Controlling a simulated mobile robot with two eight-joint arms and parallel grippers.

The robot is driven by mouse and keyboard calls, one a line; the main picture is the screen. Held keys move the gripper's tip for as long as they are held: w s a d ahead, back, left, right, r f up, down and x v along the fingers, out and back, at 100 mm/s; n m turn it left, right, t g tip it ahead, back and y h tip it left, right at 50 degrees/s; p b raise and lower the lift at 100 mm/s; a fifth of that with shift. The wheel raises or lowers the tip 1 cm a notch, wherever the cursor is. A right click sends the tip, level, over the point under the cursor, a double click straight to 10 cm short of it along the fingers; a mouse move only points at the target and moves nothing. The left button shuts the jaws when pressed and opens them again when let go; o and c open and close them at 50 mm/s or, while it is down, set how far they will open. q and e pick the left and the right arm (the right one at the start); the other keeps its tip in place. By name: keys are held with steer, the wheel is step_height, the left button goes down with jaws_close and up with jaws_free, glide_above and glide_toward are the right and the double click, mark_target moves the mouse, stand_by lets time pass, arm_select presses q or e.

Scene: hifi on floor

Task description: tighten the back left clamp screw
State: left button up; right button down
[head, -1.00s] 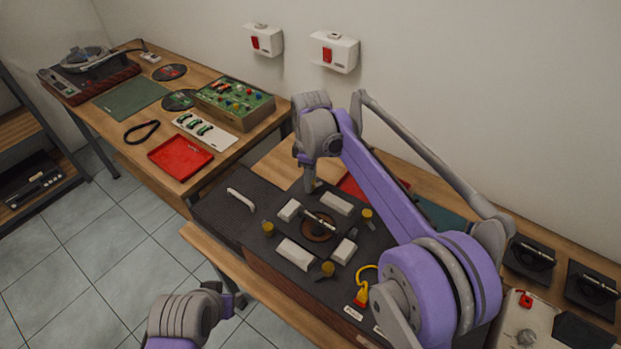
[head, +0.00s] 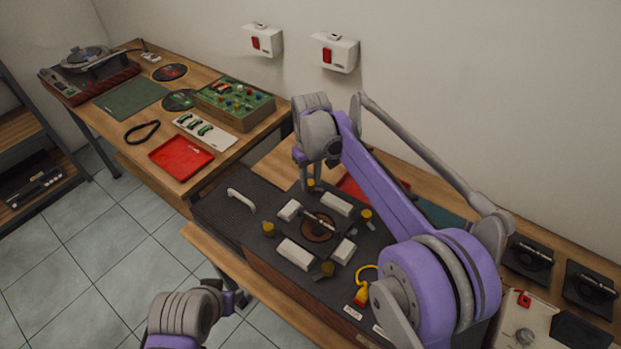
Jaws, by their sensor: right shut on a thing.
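The black clamping fixture (head: 230,208) holds pale clamp blocks around a round brown part (head: 318,228). Yellow clamp screws stand at its left (head: 268,229), right (head: 366,215) and front (head: 328,268). The back left clamp screw (head: 312,185) shows its yellow head at the fixture's back, between the fingers of my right gripper (head: 310,182). That gripper points down and is shut on this screw; its fingers partly hide it. My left gripper (head: 238,300) is low in front of the bench, apart from the fixture; its fingers are too small to judge.
A yellow-and-red tool (head: 362,293) lies at the fixture's front right. A white handle-like piece (head: 240,198) is at its left. A red tray (head: 181,157) and a green board box (head: 235,104) sit on the left bench. Tiled floor is clear in front.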

mark_target(311, 182)
steer(key=m, duration=1.3)
steer(key=shift+m, duration=0.3)
stand_by(0.4)
steer(key=c, duration=0.6)
jaws_free()
steer(key=shift+r, duration=0.1)
step_height(311, 182, up, 11)
steer(key=p, duration=0.1)
